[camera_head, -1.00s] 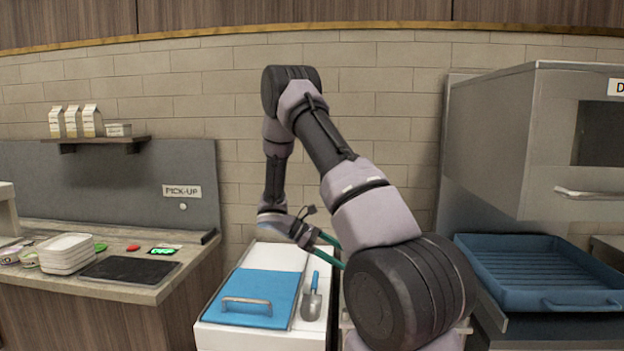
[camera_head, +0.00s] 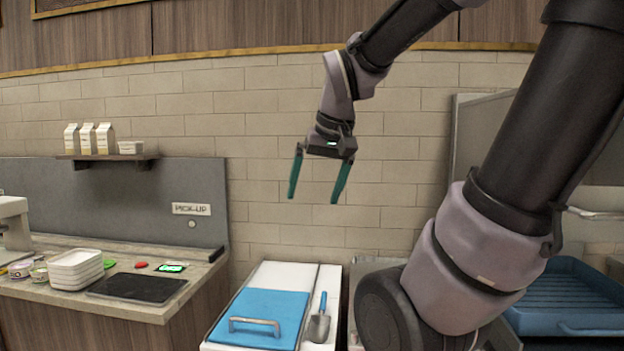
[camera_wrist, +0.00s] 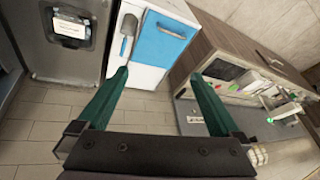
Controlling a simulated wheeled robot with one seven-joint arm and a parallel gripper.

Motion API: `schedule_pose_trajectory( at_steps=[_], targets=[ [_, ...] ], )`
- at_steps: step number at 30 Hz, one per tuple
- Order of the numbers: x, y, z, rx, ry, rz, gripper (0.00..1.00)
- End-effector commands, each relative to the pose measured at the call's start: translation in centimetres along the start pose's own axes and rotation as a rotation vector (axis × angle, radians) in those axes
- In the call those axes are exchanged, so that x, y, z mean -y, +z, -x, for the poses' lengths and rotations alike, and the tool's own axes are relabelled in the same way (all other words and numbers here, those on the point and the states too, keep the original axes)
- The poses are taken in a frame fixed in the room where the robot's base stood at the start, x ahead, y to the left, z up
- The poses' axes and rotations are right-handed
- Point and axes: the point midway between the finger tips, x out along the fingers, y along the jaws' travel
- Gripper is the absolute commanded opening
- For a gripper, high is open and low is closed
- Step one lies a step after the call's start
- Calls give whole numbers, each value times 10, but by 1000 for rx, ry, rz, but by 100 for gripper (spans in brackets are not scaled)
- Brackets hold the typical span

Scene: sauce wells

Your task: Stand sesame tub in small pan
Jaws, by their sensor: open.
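My gripper (camera_head: 313,200) is open and empty, raised in front of the tiled wall with its green fingers pointing down. It also shows in the wrist view (camera_wrist: 158,75). I cannot pick out the sesame tub for certain. Small round tubs (camera_head: 39,272) stand at the left of the pick-up counter, and a small pale tub (camera_head: 130,147) sits on the wall shelf; their labels are too small to read. No small pan is visible. A blue lid (camera_head: 262,304) with a handle covers much of the white unit (camera_head: 284,276) below my gripper, hiding what lies under it.
A scoop (camera_head: 319,326) lies right of the lid. The counter at left holds stacked white containers (camera_head: 76,270), a dark pad (camera_head: 135,287) and a green-lit device (camera_head: 172,268). Cartons (camera_head: 88,139) stand on the shelf. A blue tray (camera_head: 570,300) is at right.

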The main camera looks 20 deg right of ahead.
Motion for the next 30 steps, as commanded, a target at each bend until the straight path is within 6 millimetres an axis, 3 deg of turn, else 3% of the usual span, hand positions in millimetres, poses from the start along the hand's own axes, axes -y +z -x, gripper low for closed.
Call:
schedule_pose_trajectory(
  at_steps=[3, 8, 30],
  targets=[
    [10, 13, 21, -98, -81, -80, 100],
    [17, 20, 33, -155, -137, -135, 100],
    [18, 21, 34, -162, -144, -143, 100]
  ],
)
